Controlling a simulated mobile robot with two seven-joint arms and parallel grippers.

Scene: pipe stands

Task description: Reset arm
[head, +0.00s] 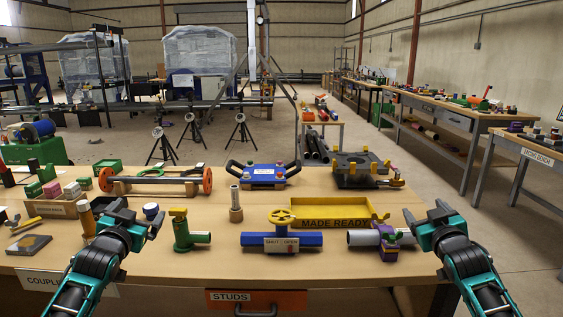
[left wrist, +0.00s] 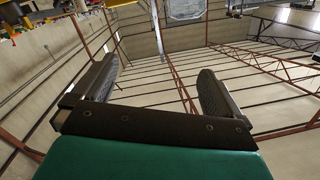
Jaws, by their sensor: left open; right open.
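My left gripper (head: 139,217) is open and empty above the front left of the workbench (head: 225,285) in the head view. In the left wrist view its two dark fingers (left wrist: 158,90) stand apart with nothing between them. My right gripper (head: 427,217) is open and empty over the bench's right end, just right of a purple clamp (head: 390,246) around a grey pipe. Both arms come in from the bottom of the head view, with the grippers raised at either side.
Behind are an orange-ended spool (head: 206,181) and a blue box (head: 262,173). More benches (head: 450,112) line the right wall.

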